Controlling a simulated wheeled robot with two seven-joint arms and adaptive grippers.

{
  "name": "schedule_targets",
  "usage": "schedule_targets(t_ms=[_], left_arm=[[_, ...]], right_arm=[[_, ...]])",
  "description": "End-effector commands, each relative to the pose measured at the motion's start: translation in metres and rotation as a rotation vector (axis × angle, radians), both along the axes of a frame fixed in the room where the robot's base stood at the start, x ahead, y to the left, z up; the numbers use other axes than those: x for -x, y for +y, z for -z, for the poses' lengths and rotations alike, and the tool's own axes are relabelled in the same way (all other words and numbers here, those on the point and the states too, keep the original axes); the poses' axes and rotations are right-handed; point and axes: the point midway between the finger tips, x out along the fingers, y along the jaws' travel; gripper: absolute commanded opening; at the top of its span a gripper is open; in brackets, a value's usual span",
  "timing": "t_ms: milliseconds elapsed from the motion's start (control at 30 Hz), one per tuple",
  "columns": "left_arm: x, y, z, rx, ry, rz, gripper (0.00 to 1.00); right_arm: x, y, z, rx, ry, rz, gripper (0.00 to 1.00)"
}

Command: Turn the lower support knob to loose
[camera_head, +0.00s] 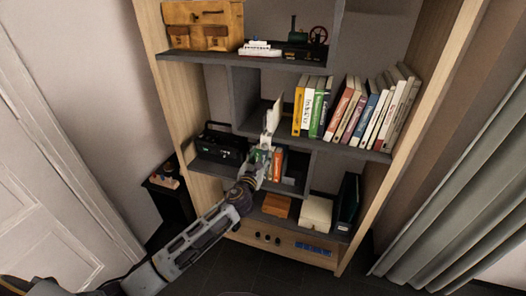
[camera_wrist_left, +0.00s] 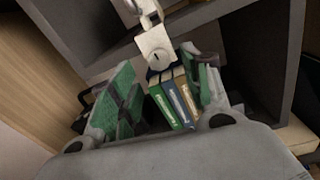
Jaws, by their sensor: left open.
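A white jointed support (camera_head: 268,138) stands at the front of the middle shelf, with a pale upright panel (camera_head: 273,115) above it. In the left wrist view the support's white squarish part (camera_wrist_left: 156,49) bears a small dark mark. I cannot tell for certain whether this part is the lower support knob. My left gripper (camera_head: 262,158) is just below the support. In the wrist view its green-padded fingers (camera_wrist_left: 163,92) are spread apart, with nothing gripped between them. The white part lies beyond and above the gap. My right gripper is out of view.
Several small books (camera_wrist_left: 176,101) stand in the compartment behind my fingers. Shelf boards (camera_wrist_left: 262,65) and uprights surround the gripper closely. A black case (camera_head: 220,146) is to the left, a row of books (camera_head: 355,112) to the right.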

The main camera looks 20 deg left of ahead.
Motion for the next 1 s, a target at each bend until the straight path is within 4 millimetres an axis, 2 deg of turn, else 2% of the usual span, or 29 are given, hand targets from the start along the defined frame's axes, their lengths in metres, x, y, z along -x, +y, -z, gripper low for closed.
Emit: schedule_targets(t_ms=[400, 900, 1000], left_arm=[[-0.036, 0.0, 0.0, 0.001, 0.0, 0.0, 0.48], [-0.043, 0.001, 0.0, 0.0, 0.0, 0.001, 0.48], [-0.042, 0.001, 0.0, 0.0, 0.0, 0.001, 0.35]], right_arm=[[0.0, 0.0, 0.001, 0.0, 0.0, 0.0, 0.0], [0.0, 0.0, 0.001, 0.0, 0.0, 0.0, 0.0], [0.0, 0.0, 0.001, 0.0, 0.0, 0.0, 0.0]])
